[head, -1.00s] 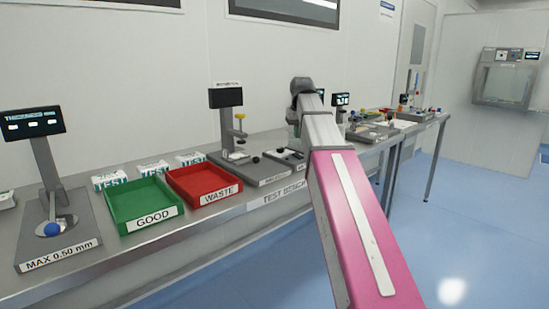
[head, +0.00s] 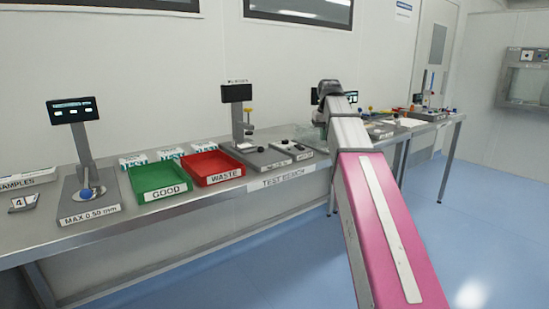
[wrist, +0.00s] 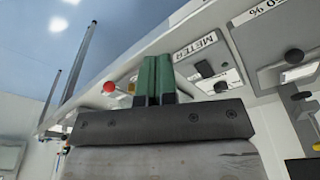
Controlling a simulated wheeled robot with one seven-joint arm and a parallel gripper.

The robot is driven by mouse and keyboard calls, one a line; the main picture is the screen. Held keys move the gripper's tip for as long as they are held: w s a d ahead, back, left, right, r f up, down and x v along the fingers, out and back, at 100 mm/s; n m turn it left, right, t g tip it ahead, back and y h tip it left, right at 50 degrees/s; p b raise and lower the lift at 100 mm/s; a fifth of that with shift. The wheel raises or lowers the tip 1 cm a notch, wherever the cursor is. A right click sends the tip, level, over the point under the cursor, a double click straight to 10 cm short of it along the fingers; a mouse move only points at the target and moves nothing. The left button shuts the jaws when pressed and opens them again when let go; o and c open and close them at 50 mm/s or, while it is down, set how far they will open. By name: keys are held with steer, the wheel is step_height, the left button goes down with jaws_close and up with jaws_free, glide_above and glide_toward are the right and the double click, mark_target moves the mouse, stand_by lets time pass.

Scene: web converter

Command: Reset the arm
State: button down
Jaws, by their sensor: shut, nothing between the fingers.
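My arm (head: 370,215), a pink and grey link, reaches forward over the right part of the test bench in the head view. Its far end bends at a dark joint, and my gripper is hidden behind it there. In the wrist view my gripper (wrist: 154,72) shows two green fingers pressed together, with nothing between them. Beyond the fingers lie the bench edge and a panel labelled METER (wrist: 195,47). I cannot tell whether the fingers touch anything.
The steel test bench (head: 215,198) runs along the wall. It carries a thickness gauge (head: 82,150), a green GOOD tray (head: 160,192), a red WASTE tray (head: 222,177) and a test stand (head: 238,110). Blue floor (head: 480,220) at right is clear.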

steer(key=s+f, duration=0.3)
steer(key=f, duration=0.9)
steer(key=s+f, duration=0.3)
steer(key=f, duration=1)
steer(key=s+f, duration=0.7)
steer(key=f, duration=0.3)
steer(key=s+f+m+g, duration=0.1)
steer(key=s+f, duration=0.7)
steer(key=f, duration=0.3)
steer(key=shift+f+g, duration=0.2)
steer(key=shift+g, duration=0.1)
